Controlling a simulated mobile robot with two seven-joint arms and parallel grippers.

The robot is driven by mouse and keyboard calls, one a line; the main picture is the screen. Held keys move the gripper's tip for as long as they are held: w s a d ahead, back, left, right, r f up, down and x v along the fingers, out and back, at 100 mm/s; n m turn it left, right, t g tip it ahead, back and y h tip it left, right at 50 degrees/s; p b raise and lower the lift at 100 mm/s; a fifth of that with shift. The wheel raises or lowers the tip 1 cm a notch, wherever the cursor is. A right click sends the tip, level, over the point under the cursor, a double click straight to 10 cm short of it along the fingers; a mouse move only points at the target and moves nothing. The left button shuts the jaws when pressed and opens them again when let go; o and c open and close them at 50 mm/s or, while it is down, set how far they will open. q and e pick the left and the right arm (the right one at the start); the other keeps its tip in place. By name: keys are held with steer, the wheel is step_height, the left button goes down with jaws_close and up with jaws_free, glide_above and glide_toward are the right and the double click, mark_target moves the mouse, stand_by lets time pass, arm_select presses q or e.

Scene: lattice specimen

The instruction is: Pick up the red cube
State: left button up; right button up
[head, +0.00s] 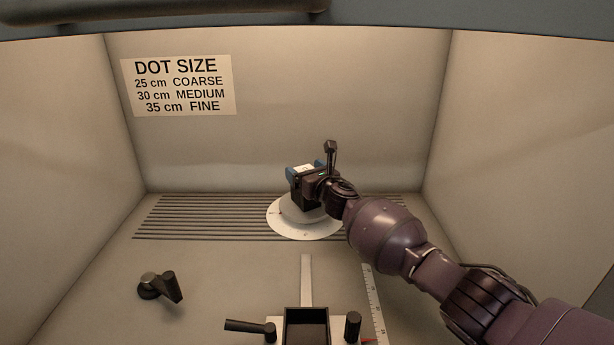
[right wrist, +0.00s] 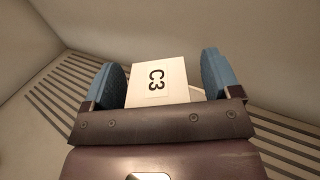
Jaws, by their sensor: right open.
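I see no red cube in either view. My right gripper (head: 306,171) is open above a round white disc (head: 305,231) at the back middle of the booth floor. In the right wrist view its two blue fingers (right wrist: 163,78) stand on either side of a pale block (right wrist: 175,73) labelled C3. A gap shows between the block and the right-hand finger; the left-hand finger is close to it, and I cannot tell if they touch. In the head view only a small pale patch shows between the fingers; the gripper hides the rest. My left gripper is not in view.
Pale walls enclose the booth, with a DOT SIZE sign (head: 178,85) on the back wall. A slotted grille (head: 200,217) crosses the floor. A dark knob (head: 160,286) stands front left. A dark open box (head: 307,326) and a ruler (head: 373,300) are at front middle.

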steer(key=shift+s+r, duration=0.2)
steer(key=shift+r, duration=0.05)
steer(key=shift+s, duration=0.1)
steer(key=shift+c, duration=1)
steer(key=shift+f, duration=0.1)
steer(key=c, duration=0.8)
